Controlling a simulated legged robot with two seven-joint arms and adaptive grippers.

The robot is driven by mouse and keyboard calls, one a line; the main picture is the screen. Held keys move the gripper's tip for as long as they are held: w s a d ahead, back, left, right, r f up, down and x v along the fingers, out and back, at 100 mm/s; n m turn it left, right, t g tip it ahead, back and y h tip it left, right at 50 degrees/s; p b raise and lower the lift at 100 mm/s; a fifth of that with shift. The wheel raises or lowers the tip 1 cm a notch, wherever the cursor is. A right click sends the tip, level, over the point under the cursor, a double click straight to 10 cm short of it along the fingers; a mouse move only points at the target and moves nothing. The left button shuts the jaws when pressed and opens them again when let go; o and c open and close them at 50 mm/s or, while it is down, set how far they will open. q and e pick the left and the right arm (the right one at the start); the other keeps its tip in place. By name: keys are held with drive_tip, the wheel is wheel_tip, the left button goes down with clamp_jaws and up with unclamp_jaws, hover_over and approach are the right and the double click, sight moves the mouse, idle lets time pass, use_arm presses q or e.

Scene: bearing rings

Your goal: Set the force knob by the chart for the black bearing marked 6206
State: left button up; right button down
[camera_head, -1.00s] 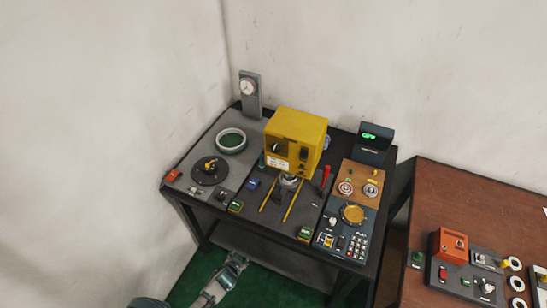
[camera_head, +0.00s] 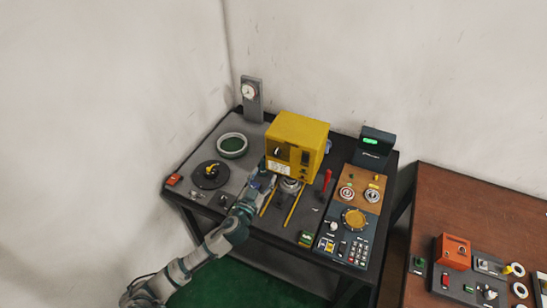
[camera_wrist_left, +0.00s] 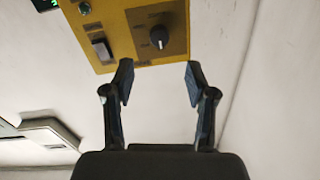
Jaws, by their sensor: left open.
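The yellow press box (camera_head: 298,138) stands at the middle of the dark table. Its front has a dark knob (camera_head: 278,151) and a white label (camera_head: 279,170) too small to read. In the left wrist view the round black knob (camera_wrist_left: 158,37) with a light pointer mark sits on a darker square plate. My left gripper (camera_head: 264,180) is low in front of the box; in the left wrist view (camera_wrist_left: 158,78) its fingers are open and empty, with the knob beyond and between them, apart. No black bearing marked 6206 can be made out. My right gripper is not in view.
A dark rocker switch (camera_wrist_left: 101,49) is beside the knob. A grey ring with a green centre (camera_head: 232,145) and a dial gauge (camera_head: 249,92) are at the left. A red lever (camera_head: 326,182) and a control panel (camera_head: 348,232) are at the right. Two yellow rails (camera_head: 294,206) run forward.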

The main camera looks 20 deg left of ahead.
sight(275, 155)
use_arm(q)
drive_tip(key=w, duration=0.9)
drive_tip(key=shift+w+d+p, duration=0.2)
drive_tip(key=shift+p, duration=0.2)
clamp_jaws()
